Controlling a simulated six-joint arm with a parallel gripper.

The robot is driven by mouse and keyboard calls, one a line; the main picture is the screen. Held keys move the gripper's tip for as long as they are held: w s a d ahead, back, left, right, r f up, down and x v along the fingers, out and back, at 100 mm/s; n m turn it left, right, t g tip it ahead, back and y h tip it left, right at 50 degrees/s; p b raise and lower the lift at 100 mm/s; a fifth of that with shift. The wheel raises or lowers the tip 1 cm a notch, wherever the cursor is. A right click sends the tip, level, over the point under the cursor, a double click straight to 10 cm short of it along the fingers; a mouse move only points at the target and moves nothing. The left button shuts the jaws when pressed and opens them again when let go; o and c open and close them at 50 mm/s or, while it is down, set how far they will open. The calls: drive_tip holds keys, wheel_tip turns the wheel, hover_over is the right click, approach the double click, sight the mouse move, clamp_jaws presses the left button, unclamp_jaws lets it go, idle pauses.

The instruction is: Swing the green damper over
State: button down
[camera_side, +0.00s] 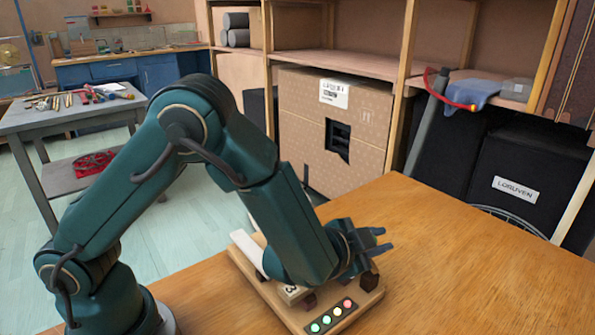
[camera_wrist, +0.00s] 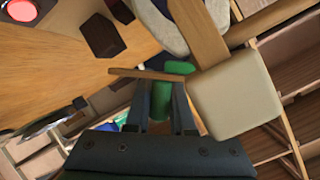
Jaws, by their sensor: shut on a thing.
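The green damper (camera_wrist: 159,104) shows in the wrist view between the two dark fingers of my gripper (camera_wrist: 161,97). The fingers are shut on it, and a green end (camera_wrist: 180,67) sticks out past the fingertips. A thin brown strip (camera_wrist: 148,73) crosses in front of the fingertips; I cannot tell whether it touches them. In the side view my gripper (camera_side: 381,240) is low over the right part of a wooden board (camera_side: 262,291), and the damper is hidden there.
The board carries a row of lit lamps (camera_side: 332,316), a dark block (camera_side: 369,280) and a white piece (camera_side: 246,250). In the wrist view a cream block (camera_wrist: 236,101) and a wooden bar (camera_wrist: 200,36) lie close beyond the gripper. The tabletop (camera_side: 480,275) to the right is clear.

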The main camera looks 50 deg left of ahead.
drive_tip(key=shift+a+n+h, duration=0.15)
drive_tip(key=shift+n+h, duration=0.15)
idle(0.4)
drive_tip(key=c, duration=0.8)
unclamp_jaws()
drive_tip(key=shift+o, duration=0.2)
drive_tip(key=shift+s, duration=0.1)
drive_tip(key=v, duration=0.4)
drive_tip(key=shift+s, duration=0.2)
drive_tip(key=shift+s+r, duration=0.15)
drive_tip(key=shift+s, duration=0.05)
